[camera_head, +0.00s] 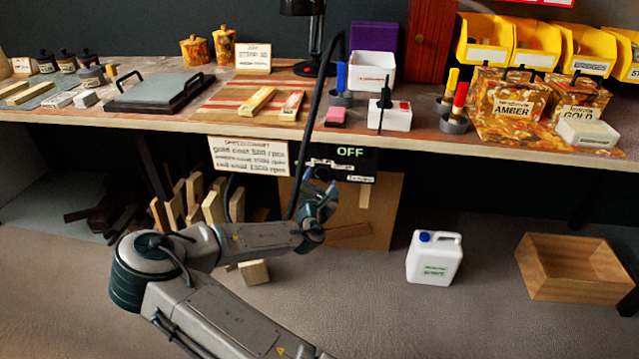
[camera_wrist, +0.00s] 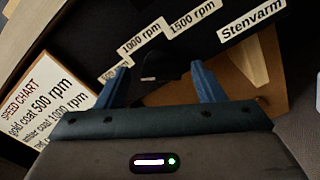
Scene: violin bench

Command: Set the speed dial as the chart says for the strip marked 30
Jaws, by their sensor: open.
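My gripper (camera_head: 322,182) is in front of the dark panel under the bench edge; its blue fingers (camera_wrist: 159,70) are open and apart in the wrist view. Between them is a dark area with a small pale mark (camera_wrist: 148,79), perhaps the dial's pointer; the dial's outline is too dark to tell. Labels 1000 rpm (camera_wrist: 142,37) and 1500 rpm (camera_wrist: 192,16) show beyond the fingers; a third is partly hidden. The display (camera_head: 350,152) reads OFF. The speed chart (camera_head: 248,156) is left of the panel; it also shows in the wrist view (camera_wrist: 38,98), reading gold coat 500 rpm, amber coat 1000 rpm.
A card (camera_head: 253,57) on the bench appears to read strip 30. Wooden strips (camera_head: 257,101) lie on a striped mat; their marks are too small to read. A brown board (camera_head: 385,215) stands below the panel. A white jug (camera_head: 434,258) and wooden box (camera_head: 570,268) are on the floor.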

